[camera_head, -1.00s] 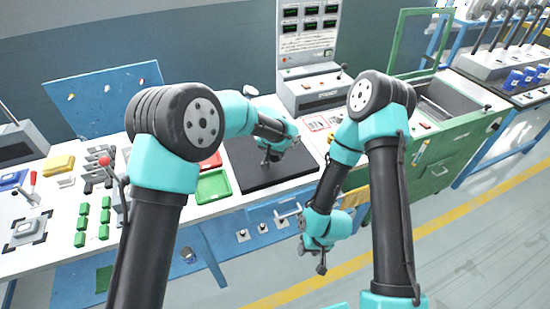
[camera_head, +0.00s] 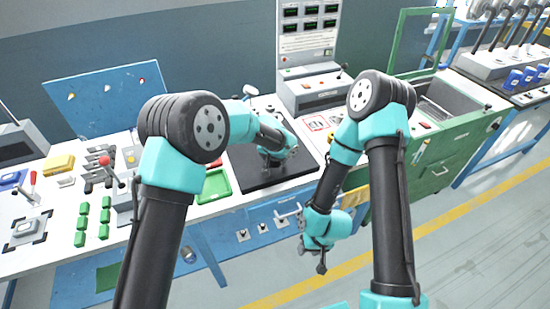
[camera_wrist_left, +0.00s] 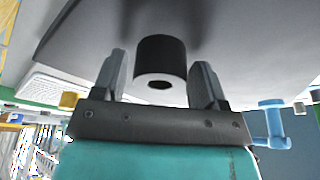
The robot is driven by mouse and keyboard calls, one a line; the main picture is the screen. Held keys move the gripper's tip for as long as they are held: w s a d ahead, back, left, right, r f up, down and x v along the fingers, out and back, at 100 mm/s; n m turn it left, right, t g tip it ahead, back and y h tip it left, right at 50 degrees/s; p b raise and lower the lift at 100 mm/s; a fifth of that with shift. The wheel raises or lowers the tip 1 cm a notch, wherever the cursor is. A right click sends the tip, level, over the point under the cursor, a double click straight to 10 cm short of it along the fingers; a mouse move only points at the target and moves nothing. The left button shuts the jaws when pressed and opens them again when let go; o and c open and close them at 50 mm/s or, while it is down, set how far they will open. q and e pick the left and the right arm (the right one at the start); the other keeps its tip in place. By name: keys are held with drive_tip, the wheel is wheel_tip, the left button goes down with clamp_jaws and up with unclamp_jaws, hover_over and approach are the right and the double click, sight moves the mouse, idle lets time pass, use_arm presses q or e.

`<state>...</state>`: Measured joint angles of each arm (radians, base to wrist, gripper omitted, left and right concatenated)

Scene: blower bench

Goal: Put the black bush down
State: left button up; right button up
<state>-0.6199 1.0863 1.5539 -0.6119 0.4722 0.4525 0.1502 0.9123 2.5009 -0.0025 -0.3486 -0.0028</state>
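The black bush (camera_wrist_left: 160,58) is a short dark cylinder with a hole in its end face. In the left wrist view it stands between the two fingers of my left gripper (camera_wrist_left: 160,80), against the dark surface of the mat (camera_wrist_left: 235,40). The fingers are spread, with narrow gaps beside the bush. In the head view my left gripper (camera_head: 268,161) is low over the black mat (camera_head: 290,172), and the bush is hidden there. My right gripper (camera_head: 322,262) hangs in front of the bench, pointing down; its fingers are too small to read.
A green tray (camera_head: 214,186) lies left of the mat. A grey control box (camera_head: 315,90) stands behind it. Green blocks (camera_head: 82,222) and a red-knobbed lever (camera_head: 105,162) are further left. A green cabinet (camera_head: 435,160) is at the right.

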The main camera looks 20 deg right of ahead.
use_arm(q)
drive_tip(key=shift+o, duration=0.5)
drive_tip(key=shift+r, duration=0.25)
drive_tip(key=v, duration=1.2)
drive_tip(key=shift+s+f, duration=0.1)
drive_tip(key=shift+f, duration=0.05)
